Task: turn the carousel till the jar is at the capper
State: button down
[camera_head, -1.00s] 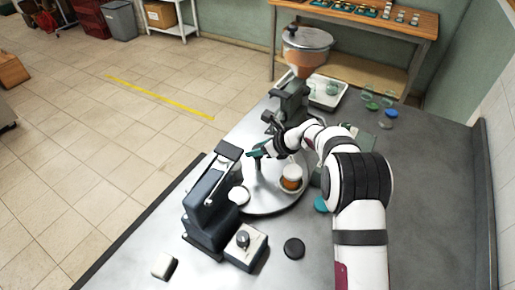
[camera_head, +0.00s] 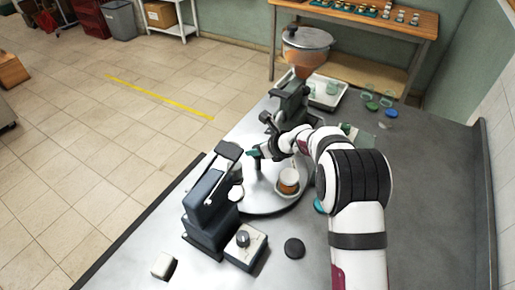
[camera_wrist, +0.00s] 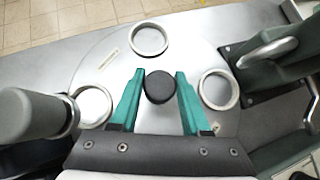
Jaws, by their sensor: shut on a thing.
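The carousel (camera_head: 262,203) is a round metal turntable with ring-shaped nests; its bare rings show in the wrist view, such as the far ring (camera_wrist: 150,40). The jar (camera_head: 288,184), with orange-brown contents, sits upright in a nest on the carousel's right side. The capper (camera_head: 207,200), seemingly the dark blue-grey press, stands at the carousel's left front, apart from the jar. My gripper (camera_head: 255,153), with teal fingers, is shut on a black knob (camera_wrist: 160,86) above the carousel. The jar is not visible in the wrist view.
A filling machine (camera_head: 288,103) with a hopper (camera_head: 306,45) stands behind the carousel. A control box (camera_head: 246,247) and a black disc (camera_head: 294,248) lie in front. A tray (camera_head: 328,95) and coloured lids are at the back right. The right table area is clear.

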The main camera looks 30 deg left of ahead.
jog(key=shift+r+m+t+h, duration=0.1)
jog(key=shift+m+t+h, duration=0.6)
jog(key=shift+m+t, duration=0.7)
jog(key=shift+w+m, duration=0.1)
jog(key=shift+m, duration=0.5)
jog(key=shift+c, duration=1.9)
grip_release()
jog(key=shift+d, duration=0.1)
